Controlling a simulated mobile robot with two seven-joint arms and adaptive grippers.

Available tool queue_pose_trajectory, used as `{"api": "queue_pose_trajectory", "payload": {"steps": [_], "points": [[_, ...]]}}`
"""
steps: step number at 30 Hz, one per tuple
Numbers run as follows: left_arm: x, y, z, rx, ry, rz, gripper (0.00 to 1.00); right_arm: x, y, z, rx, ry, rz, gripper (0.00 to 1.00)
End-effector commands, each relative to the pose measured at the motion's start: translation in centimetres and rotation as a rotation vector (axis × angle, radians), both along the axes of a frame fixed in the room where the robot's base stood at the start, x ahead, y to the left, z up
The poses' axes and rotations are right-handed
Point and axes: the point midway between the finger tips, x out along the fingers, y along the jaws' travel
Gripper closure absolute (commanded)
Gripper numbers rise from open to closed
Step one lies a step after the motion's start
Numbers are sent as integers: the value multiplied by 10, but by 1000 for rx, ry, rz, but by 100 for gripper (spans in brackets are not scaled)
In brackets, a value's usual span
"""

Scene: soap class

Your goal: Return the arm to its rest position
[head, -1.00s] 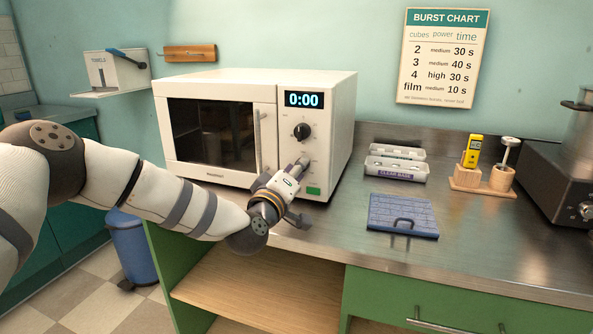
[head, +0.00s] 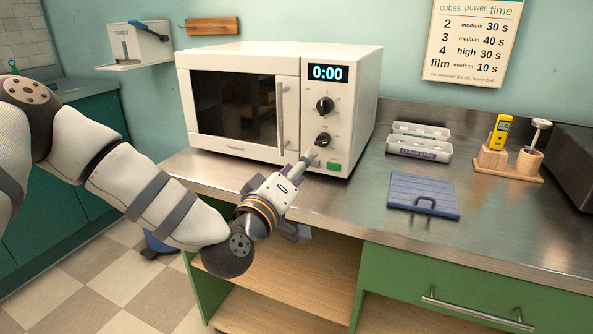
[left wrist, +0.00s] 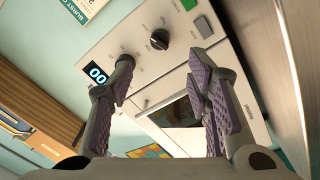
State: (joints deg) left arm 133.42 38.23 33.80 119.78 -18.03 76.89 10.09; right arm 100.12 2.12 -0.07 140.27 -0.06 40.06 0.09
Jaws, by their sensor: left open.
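My left arm (head: 155,195) comes in from the left and reaches across the front of the counter. My left gripper (head: 306,160) is in front of the lower right of the white microwave (head: 235,55), near its lower knob (head: 322,140) and green button (head: 333,167). Whether the fingertip touches the panel cannot be told. In the left wrist view, the gripper (left wrist: 165,95) shows two purple-padded fingers spread apart with nothing between them. The microwave's panel and knob (left wrist: 160,39) show beyond them. The microwave door is shut and its display reads 0:00. My right gripper is out of view.
A wooden holder (head: 507,165) with a yellow device stands at the right. The counter front is clear.

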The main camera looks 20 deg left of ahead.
Motion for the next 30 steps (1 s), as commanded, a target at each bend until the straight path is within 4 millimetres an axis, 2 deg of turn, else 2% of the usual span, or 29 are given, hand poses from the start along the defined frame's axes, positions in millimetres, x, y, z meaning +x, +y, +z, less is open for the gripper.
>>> {"api": "queue_pose_trajectory", "payload": {"steps": [5, 17, 19, 20, 23, 24, 26, 27, 29, 30], "points": [[-16, 1, -1, 0, 1, 0, 55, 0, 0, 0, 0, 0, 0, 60], [-17, 1, -2, 1, 1, 0, 55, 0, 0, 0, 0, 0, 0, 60], [-19, -4, -11, 12, 29, -14, 55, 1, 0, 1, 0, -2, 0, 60], [-23, -8, -21, 25, 56, -29, 55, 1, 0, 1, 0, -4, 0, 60], [-50, -31, -83, 104, 235, -115, 55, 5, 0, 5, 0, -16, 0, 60], [-69, -41, -115, 146, 331, -163, 55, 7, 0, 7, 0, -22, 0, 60], [-105, -53, -164, 212, 484, -236, 55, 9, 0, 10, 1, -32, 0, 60], [-132, -57, -193, 255, 584, -283, 55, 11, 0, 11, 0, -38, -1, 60], [-177, -60, -233, 319, 735, -354, 55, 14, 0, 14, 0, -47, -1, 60], [-210, -59, -256, 363, 837, -402, 55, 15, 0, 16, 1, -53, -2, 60]]}}
